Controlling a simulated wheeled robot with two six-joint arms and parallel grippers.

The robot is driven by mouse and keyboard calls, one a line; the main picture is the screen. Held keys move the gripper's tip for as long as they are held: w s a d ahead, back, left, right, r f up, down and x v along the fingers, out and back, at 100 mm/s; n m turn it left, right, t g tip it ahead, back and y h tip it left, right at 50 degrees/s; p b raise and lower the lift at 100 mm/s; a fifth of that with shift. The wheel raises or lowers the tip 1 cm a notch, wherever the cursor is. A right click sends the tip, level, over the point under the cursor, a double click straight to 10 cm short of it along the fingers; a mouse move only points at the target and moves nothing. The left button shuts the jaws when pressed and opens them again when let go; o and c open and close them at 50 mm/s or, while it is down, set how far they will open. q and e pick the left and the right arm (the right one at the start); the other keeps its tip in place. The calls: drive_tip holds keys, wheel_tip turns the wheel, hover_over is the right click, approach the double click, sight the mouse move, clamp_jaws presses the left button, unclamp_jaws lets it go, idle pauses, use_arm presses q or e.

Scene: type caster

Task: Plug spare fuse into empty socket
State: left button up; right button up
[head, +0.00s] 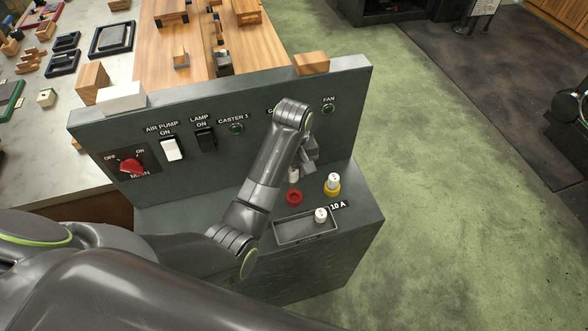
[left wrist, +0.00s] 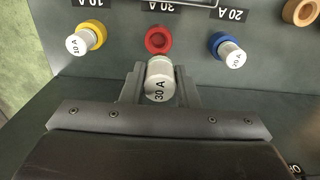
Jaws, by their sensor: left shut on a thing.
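My left gripper (head: 303,158) reaches over the fuse ledge. In the left wrist view it is shut on a white fuse marked 30 A (left wrist: 160,82). The same fuse shows partly in the head view (head: 294,175), just behind the red socket. The red socket (head: 293,197) looks empty; in the left wrist view the red socket (left wrist: 158,40), labelled 30 A, shows close beyond the held fuse, apparently apart from it. My right gripper is not in view.
A yellow socket (head: 333,190) holds a 10 A fuse (left wrist: 80,43). A blue socket (left wrist: 226,40) holds a 20 A fuse (left wrist: 234,57). A tan socket (left wrist: 301,12) is at the wrist view's edge. A tray (head: 290,233) with a white fuse (head: 320,215) sits at the front.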

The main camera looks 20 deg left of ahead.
sight(294, 182)
use_arm(q)
drive_tip(key=shift+w+d+f+b, duration=0.15)
drive_tip(key=shift+f+b, duration=0.3)
drive_tip(key=shift+f, duration=1.45)
drive_tip(key=shift+f+b, duration=0.6)
drive_tip(key=shift+f, duration=0.35)
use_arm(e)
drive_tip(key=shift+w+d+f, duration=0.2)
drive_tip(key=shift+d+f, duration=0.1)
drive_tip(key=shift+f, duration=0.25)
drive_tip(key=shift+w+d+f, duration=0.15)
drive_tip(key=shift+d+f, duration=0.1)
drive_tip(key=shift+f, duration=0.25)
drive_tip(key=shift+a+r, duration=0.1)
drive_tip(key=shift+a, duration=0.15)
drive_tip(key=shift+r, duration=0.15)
use_arm(q)
drive_tip(key=shift+p, duration=0.6)
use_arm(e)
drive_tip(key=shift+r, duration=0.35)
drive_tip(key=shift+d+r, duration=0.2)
